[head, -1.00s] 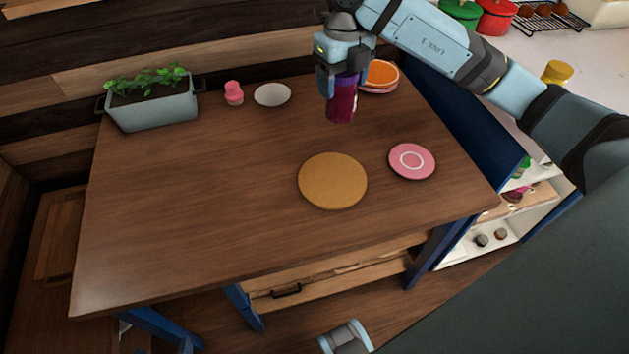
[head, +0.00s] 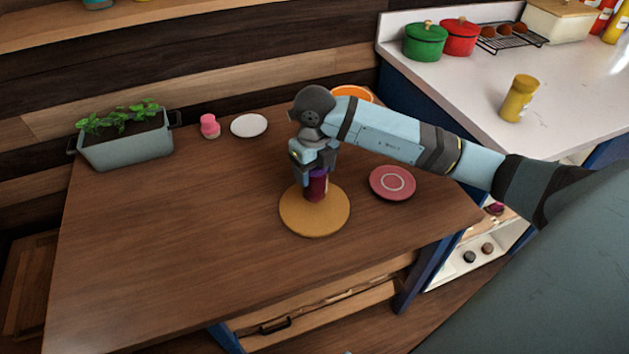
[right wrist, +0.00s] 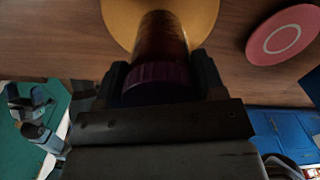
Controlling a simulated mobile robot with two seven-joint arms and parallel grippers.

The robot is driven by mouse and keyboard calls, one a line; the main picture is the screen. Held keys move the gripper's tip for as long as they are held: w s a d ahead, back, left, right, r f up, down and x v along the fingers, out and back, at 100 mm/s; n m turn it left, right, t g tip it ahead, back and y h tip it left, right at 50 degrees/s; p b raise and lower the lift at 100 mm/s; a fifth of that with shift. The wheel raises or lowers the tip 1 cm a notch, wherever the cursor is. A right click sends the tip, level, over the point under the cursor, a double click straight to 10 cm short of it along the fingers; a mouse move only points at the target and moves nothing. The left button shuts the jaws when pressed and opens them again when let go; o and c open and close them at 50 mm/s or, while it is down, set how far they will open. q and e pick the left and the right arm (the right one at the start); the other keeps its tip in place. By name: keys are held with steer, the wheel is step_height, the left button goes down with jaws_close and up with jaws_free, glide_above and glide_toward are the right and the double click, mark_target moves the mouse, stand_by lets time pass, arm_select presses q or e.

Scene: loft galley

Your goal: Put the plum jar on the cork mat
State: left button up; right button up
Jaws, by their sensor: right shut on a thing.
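The plum jar (head: 317,189) is a dark purple jar, upright, seen in the head view under my right gripper (head: 313,172). My right gripper is shut on it near its lid. In the right wrist view the jar (right wrist: 162,40) points away between the fingers, with its purple lid closest to the camera. The cork mat (head: 314,222) is a round tan disc on the wooden table. The jar is over the mat's upper part; I cannot tell whether its base touches the mat. The mat also shows in the right wrist view (right wrist: 205,14).
A pink plate (head: 392,183) lies right of the mat. A white dish (head: 249,126), a pink cupcake-like item (head: 210,126) and a planter (head: 127,148) stand along the back. An orange dish (head: 352,94) is behind my arm. The table's left and front are clear.

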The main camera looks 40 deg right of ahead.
mark_target(315, 182)
steer(key=shift+f, duration=1.9)
steer(key=shift+f, duration=0.1)
steer(key=o, duration=1.1)
steer(key=shift+o, duration=0.2)
steer(key=shift+r, duration=0.25)
step_height(315, 182, up, 12)
steer(key=shift+f+p, duration=0.1)
steer(key=shift+p, duration=0.25)
steer(key=shift+s, duration=0.1)
